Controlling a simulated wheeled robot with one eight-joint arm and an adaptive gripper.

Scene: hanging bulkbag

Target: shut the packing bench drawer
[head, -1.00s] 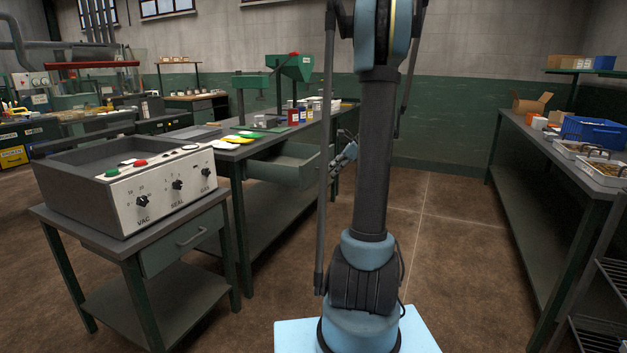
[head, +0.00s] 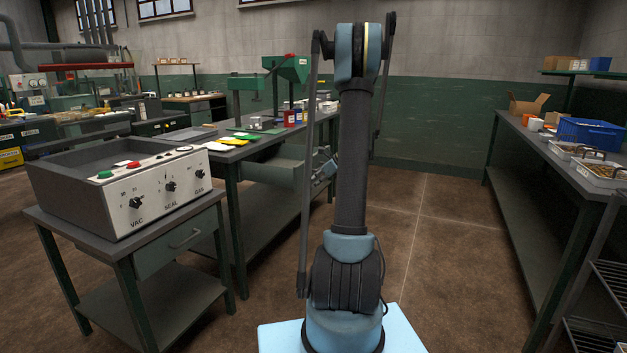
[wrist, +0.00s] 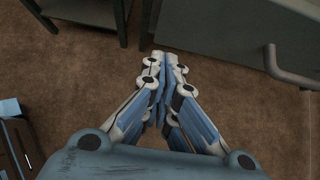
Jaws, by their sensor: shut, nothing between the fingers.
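The packing bench (head: 225,152) stands left of my arm in the head view. Its green drawer (head: 272,168) is pulled out from under the top, and my arm partly hides its front end. In the wrist view a green-grey panel (wrist: 235,22) with a bar handle (wrist: 285,68) fills the upper right and looks like the drawer front. My gripper (head: 326,168) is beside the drawer's outer end in the head view. In the wrist view my gripper (wrist: 165,58) is shut and empty, its fingertips left of the handle. I cannot tell whether it touches the panel.
A sealing machine (head: 130,195) stands on a smaller table (head: 170,235) with its own closed drawer at the left. Coloured packets (head: 242,137) and small containers (head: 289,117) are on the packing bench. A long bench (head: 540,150) runs along the right. Open floor (head: 435,230) lies between.

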